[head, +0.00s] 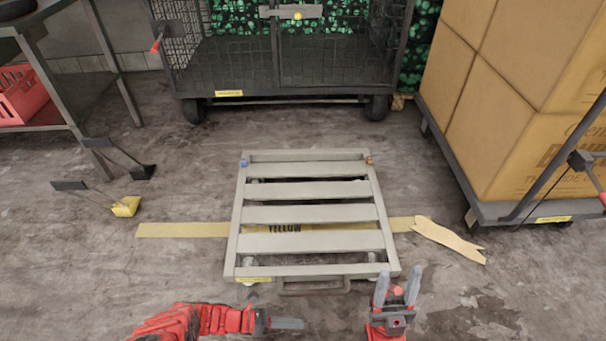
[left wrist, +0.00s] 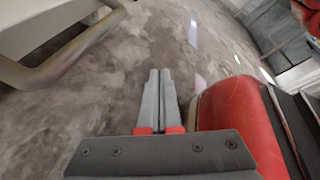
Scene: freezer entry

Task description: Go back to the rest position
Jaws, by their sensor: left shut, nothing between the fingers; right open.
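My left gripper (head: 290,323) is shut and empty, low in the head view, just in front of the near edge of the slatted grey platform dolly (head: 310,215). Its two fingers lie together in the left wrist view (left wrist: 158,100), above bare floor. The dolly's curved handle bar (left wrist: 75,60) shows at the upper left of that view, apart from the fingers. My right gripper (head: 398,287) is open and empty, with its fingers pointing up near the dolly's near right corner.
A yellow floor strip (head: 180,230) runs under the dolly. A mesh cage cart (head: 280,75) stands behind it. A cart of cardboard boxes (head: 495,215) is at right. A metal table (head: 85,110) holds a red crate (head: 25,95). Yellow (head: 126,207) and black (head: 142,172) scoop-like tools are at left.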

